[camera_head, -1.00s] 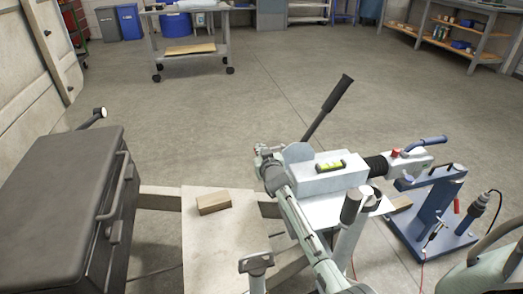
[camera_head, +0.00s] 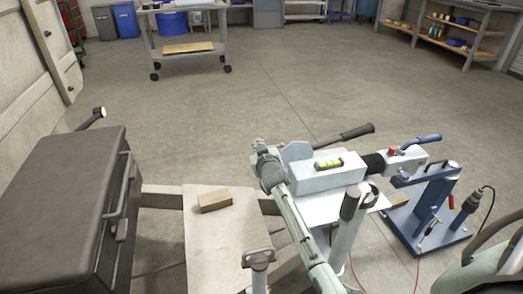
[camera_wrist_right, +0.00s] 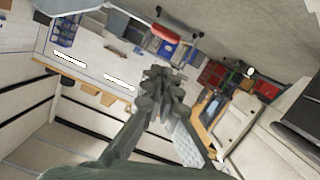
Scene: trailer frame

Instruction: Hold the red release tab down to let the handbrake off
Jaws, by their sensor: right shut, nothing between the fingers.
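The handbrake lever (camera_head: 345,134) has a black grip and lies low, almost level, behind the pale housing (camera_head: 326,178). My right gripper (camera_head: 258,146) is shut and empty at the left end of that housing, near the lever's base. In the right wrist view its fingers (camera_wrist_right: 160,80) are closed together. A red rounded piece (camera_wrist_right: 174,32) shows beyond the fingertips, beside a pale surface; I cannot tell whether it is the release tab or whether the fingers touch anything. No red tab shows at the lever's base in the head view. My left gripper is out of view.
A yellow-green spirit level (camera_head: 328,163) sits on the housing. A blue-handled coupling (camera_head: 408,155) with a red part lies at its right, above a blue stand (camera_head: 432,205). A wood block (camera_head: 215,200) and a dark toolbox (camera_head: 62,205) are at left. Open floor lies behind.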

